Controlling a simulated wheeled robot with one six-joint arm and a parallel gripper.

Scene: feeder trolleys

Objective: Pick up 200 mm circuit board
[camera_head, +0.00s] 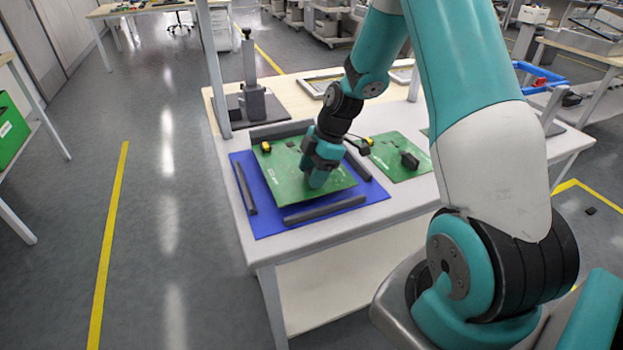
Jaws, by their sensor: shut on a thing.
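A green circuit board (284,179) with small dark and yellow parts lies over a blue mat (263,222) at the left end of the white table. Dark bars edge the mat around it. My gripper (316,183) points down onto the board's right half and is shut on it. The fingertips are largely hidden by the gripper body. I cannot tell whether the board is lifted off the mat. A second green board (399,165) with a black part lies on the table to the right, partly behind my arm.
A grey stand with an upright post (252,95) is at the table's back left, beside a table post (214,75). Flat frames (318,83) lie at the back. The floor aisle on the left is clear.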

